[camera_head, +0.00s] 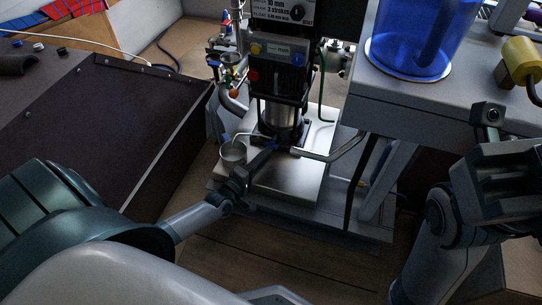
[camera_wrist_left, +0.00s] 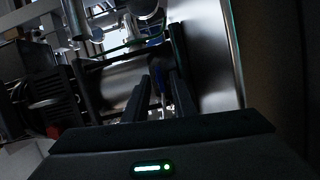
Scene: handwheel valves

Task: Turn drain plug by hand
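A small blue part (camera_head: 272,146), which looks like the drain plug, sits low at the front of the pump, just above its metal base. My left gripper (camera_head: 264,156) reaches in from the left, with its fingertips right at this part. In the left wrist view, the two dark fingers (camera_wrist_left: 160,88) stand apart, and a blue piece (camera_wrist_left: 155,43) shows between and beyond their tips. I see no clear contact between the fingers and it. My right gripper (camera_head: 492,165) is at the right edge, away from the pump; its fingers are not clear.
The pump (camera_head: 284,82) stands on a metal base plate (camera_head: 310,165). A grey bench with a blue container (camera_head: 415,40) is at right, a dark panel (camera_head: 95,125) at left.

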